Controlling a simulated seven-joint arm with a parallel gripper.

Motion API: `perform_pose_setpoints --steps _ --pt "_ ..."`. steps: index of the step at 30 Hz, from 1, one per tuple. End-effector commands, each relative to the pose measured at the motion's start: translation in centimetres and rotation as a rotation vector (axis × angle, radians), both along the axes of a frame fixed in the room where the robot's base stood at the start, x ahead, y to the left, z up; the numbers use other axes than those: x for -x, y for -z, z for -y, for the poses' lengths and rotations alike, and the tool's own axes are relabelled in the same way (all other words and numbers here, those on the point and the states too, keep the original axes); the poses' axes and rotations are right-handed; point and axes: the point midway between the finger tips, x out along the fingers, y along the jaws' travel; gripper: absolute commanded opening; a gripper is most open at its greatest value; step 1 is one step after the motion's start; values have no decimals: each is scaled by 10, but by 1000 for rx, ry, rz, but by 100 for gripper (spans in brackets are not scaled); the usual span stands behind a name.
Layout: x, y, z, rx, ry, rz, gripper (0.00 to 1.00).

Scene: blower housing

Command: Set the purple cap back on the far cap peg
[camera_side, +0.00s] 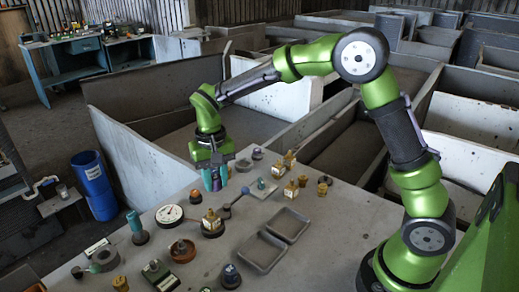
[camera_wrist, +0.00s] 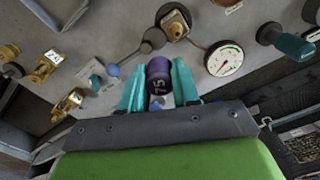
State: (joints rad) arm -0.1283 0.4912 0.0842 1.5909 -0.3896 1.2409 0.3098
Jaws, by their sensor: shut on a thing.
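In the wrist view the purple cap (camera_wrist: 159,76), with a light number on its side, sits between the teal fingers of my gripper (camera_wrist: 158,88). The fingers are shut on it. In the side view my gripper (camera_side: 213,182) points down at the far left part of the grey table, and its fingers hide the cap. I cannot tell whether the cap touches anything below it. I cannot pick out the far cap peg for certain in either view.
A grey lever with a blue end (camera_side: 235,202) lies close right of my gripper. A white dial gauge (camera_side: 169,214) and a brass fitting on a dark round base (camera_side: 211,223) stand nearby. Several brass fittings stand to the right. An empty two-part tray (camera_side: 262,250) lies towards the front.

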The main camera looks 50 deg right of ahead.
Motion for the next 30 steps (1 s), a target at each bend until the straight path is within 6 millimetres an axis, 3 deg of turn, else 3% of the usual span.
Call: perform_pose_setpoints --steps 4,8,12,18,24,30 --pt "0 -2 70 2 150 -3 0" --pt "11 -1 134 3 279 -4 0" --pt "36 2 200 1 407 -6 0" --pt "87 9 278 0 568 -11 0" --pt "133 17 321 -3 656 -13 0" --pt "150 29 325 -5 624 -12 0"
